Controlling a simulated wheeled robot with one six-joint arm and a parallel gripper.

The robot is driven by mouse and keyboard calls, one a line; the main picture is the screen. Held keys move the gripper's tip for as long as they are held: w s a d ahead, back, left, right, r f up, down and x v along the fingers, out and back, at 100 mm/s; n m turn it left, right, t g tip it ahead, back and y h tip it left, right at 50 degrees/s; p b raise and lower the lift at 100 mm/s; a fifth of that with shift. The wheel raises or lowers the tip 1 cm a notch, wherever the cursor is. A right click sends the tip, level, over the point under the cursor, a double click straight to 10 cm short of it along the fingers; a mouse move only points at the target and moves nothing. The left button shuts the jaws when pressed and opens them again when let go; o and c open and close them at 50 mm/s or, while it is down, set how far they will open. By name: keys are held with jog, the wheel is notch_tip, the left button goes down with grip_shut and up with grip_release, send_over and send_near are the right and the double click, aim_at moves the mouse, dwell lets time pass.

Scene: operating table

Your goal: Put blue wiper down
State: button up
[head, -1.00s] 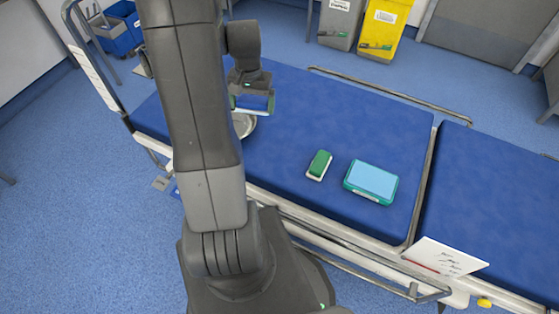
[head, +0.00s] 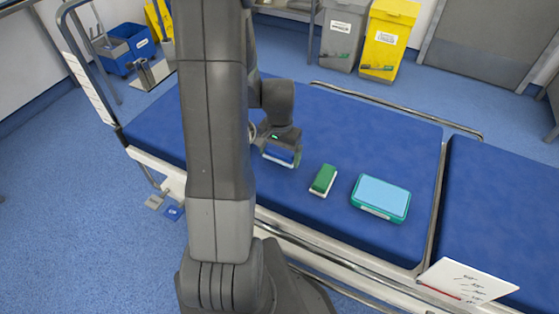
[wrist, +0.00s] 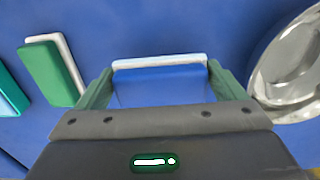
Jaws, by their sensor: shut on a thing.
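The blue wiper (head: 280,156) is a small block with a blue body and a whitish edge. It also shows in the wrist view (wrist: 160,85), between the two green fingers of my gripper (wrist: 155,90). My gripper (head: 279,148) is shut on it, over the blue table top (head: 345,125), left of the green wiper. Whether the blue wiper touches the surface I cannot tell.
A green and white wiper (head: 323,180) lies on the table, with a teal box with a light blue top (head: 381,196) right of it. A metal bowl (wrist: 290,70) is right of my gripper in the wrist view. Free blue surface lies behind the wipers.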

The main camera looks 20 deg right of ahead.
aim_at(279, 158)
notch_tip(279, 158, down, 3)
jog(key=shift+f+b, duration=0.1)
jog(key=shift+b, duration=0.2)
jog(key=shift+s+a+f+b, duration=0.1)
jog(key=shift+f+b, duration=0.4)
jog(key=shift+b, duration=0.05)
jog(key=o, duration=0.8)
jog(key=shift+s, duration=0.1)
jog(key=shift+o, duration=0.3)
jog(key=shift+a+f, duration=0.1)
jog(key=shift+f, duration=0.05)
jog(key=shift+r+p, duration=0.45)
jog(key=shift+r, duration=0.05)
jog(key=r+p, duration=0.1)
jog(key=r, duration=0.5)
jog(key=r+p, duration=0.2)
jog(key=r, duration=0.4)
jog(key=shift+w+d+r, duration=0.2)
jog(key=shift+r, duration=0.1)
